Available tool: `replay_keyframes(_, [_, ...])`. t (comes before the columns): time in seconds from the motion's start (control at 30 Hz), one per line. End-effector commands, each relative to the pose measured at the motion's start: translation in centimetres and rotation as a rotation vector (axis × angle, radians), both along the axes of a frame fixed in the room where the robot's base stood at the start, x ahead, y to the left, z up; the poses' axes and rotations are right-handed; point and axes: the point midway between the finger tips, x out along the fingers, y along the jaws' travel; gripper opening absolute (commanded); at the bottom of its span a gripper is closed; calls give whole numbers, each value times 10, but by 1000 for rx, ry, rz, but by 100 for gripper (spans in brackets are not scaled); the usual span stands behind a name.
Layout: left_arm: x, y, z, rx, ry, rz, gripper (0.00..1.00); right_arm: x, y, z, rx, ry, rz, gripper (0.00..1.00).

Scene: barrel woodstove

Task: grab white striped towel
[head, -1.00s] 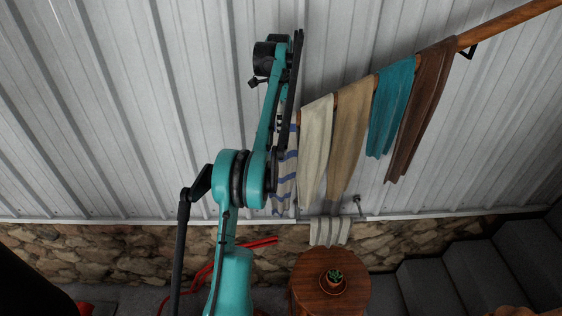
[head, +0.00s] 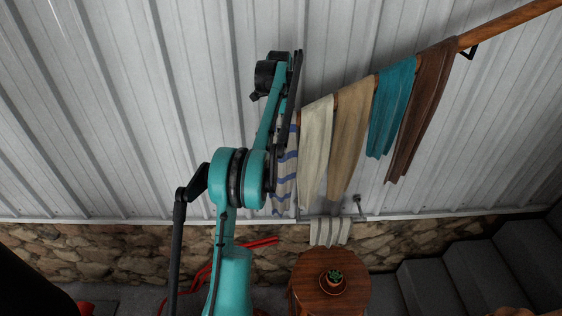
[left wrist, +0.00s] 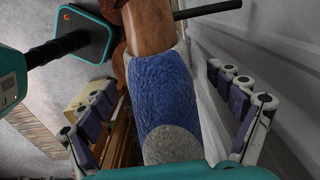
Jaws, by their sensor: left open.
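A white towel with blue stripes (head: 285,170) hangs at the left end of the rail row in the head view, partly hidden behind my left arm. A smaller pale towel with grey stripes (head: 330,231) hangs lower down, above the round table. In the left wrist view my left gripper (left wrist: 165,105) is open, its fingers on either side of a blue and pale cloth (left wrist: 160,90) draped by a wooden rail end (left wrist: 150,27). The cloth looks like part of the blue-striped towel. The fingers appear apart from it. My left fingers are not clear in the head view.
Cream (head: 315,145), tan (head: 350,130), teal (head: 391,105) and brown (head: 425,105) towels hang to the right on the wooden rail (head: 510,22). A round wooden table (head: 305,293) with a potted plant (head: 333,280) stands below. Grey steps (head: 475,265) are at right.

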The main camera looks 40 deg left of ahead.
Motion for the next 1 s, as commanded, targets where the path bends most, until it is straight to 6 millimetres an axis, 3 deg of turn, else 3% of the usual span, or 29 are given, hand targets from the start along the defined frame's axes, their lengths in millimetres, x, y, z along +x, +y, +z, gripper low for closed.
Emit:
replay_keyframes(0.37, [0, 0, -2, 0, 0, 0, 91, 0, 0, 0, 0, 0, 0, 40])
replay_keyframes(0.6, [0, 0, -2, 0, 0, 0, 28, 0, 0, 0, 0, 0, 0, 40])
replay_keyframes(0.7, [0, 0, -1, -1, 1, 0, 7, 0, 0, 0, 0, 0, 0, 40])
replay_keyframes(1.0, [0, 0, 1, -1, 1, 0, 7, 0, 0, 0, 0, 0, 0, 40])
